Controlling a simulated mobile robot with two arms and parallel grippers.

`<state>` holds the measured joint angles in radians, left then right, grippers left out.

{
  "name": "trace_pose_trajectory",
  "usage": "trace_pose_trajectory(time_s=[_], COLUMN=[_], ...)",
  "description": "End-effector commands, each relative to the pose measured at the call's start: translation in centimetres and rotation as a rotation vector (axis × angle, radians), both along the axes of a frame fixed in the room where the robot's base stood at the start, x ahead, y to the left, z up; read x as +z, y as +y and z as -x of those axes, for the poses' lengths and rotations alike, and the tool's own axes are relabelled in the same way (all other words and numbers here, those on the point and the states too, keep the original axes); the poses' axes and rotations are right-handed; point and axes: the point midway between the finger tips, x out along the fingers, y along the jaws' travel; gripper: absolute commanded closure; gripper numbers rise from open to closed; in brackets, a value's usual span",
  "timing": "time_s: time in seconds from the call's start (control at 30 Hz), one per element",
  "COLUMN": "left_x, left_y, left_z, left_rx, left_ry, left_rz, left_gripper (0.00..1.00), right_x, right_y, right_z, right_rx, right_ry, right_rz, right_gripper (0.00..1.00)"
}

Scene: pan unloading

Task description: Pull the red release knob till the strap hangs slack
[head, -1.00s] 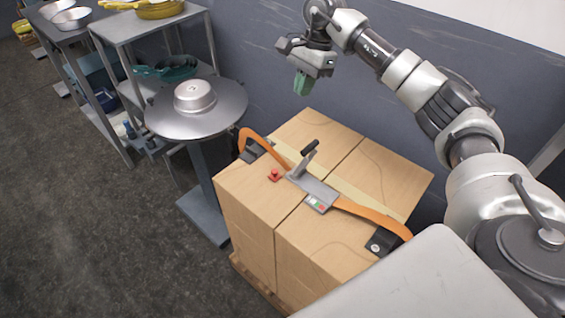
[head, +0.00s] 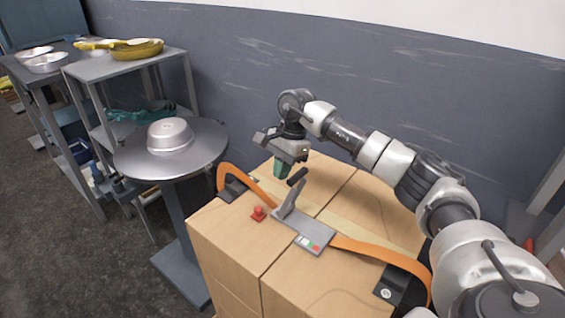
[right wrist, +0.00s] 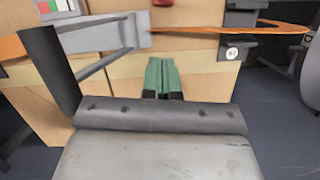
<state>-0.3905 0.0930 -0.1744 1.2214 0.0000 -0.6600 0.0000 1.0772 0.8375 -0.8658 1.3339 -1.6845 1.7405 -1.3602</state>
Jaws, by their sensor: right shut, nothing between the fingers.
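The red release knob (head: 258,213) sits on top of the strapped cartons, left of the grey metal buckle (head: 303,232). Its edge shows at the top of the right wrist view (right wrist: 163,2). The orange strap (head: 365,249) runs from both sides of the buckle and bows up off the cartons. The buckle's lever stands raised, with a black handle (head: 298,176). My right gripper (head: 281,170) has green fingers, shut and empty, behind the lever and apart from the knob. The shut fingers also show in the right wrist view (right wrist: 163,80). My left gripper is out of view.
The cartons (head: 225,240) stand close to the grey wall. A round pedestal table (head: 205,158) with an upturned metal pan (head: 170,136) is at their left. Shelving (head: 120,62) with a yellow pan (head: 138,48) stands further left. Open floor lies at the lower left.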

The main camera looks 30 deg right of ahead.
Motion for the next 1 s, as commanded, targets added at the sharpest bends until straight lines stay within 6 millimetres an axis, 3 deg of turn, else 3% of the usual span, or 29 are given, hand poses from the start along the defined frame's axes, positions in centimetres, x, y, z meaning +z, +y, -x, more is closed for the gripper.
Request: trace_pose_trajectory(time_s=[0.1,0.23,0.5,1.0], left_x=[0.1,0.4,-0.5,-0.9], left_y=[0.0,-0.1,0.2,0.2], left_z=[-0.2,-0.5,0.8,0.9], left_rx=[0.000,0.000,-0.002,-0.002], left_ry=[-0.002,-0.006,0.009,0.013], left_rz=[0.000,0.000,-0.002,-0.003], left_gripper=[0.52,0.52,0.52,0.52], right_x=[-2.8,-5.0,-5.4,-5.5], right_y=[0.8,1.7,4.8,5.7], right_z=[0.2,0.3,0.9,1.1], right_rx=[0.002,0.002,0.001,0.002], right_ry=[0.004,0.002,0.000,-0.002], right_rz=[0.000,-0.001,0.000,0.001], right_gripper=[1.00,1.00,1.00,1.00])
